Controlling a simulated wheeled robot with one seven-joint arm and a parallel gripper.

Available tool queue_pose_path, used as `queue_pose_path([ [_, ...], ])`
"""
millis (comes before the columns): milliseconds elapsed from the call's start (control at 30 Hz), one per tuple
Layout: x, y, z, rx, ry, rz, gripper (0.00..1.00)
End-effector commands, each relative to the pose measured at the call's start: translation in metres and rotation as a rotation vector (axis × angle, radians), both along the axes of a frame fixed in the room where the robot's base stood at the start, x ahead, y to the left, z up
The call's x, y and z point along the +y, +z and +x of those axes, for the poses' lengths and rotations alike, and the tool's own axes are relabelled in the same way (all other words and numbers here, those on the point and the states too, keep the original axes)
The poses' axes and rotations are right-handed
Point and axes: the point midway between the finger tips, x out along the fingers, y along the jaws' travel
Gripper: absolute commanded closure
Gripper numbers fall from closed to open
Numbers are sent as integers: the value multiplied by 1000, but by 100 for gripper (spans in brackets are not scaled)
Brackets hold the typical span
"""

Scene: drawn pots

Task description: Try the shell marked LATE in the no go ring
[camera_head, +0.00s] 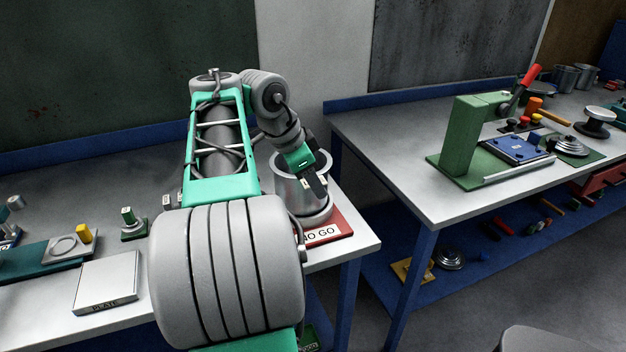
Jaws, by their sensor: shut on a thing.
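A grey metal shell (290,192), an open-topped cylinder, is at the right end of the left bench. My gripper (316,184) is shut on its near right wall, at the rim. No LATE mark shows on the side I see. The red NO GO block (338,228) is at the bench corner, with a pale grey ring (322,216) on it. The shell is upright over the ring; I cannot tell whether its bottom is in the ring, resting on it or just above.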

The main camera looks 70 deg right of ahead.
Motion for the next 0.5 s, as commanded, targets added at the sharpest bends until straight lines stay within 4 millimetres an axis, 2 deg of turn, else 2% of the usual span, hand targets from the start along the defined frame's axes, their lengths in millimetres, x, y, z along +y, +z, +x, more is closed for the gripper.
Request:
queue_pose_path([
  [500,0,-8,0,0,-1,-2,100],
])
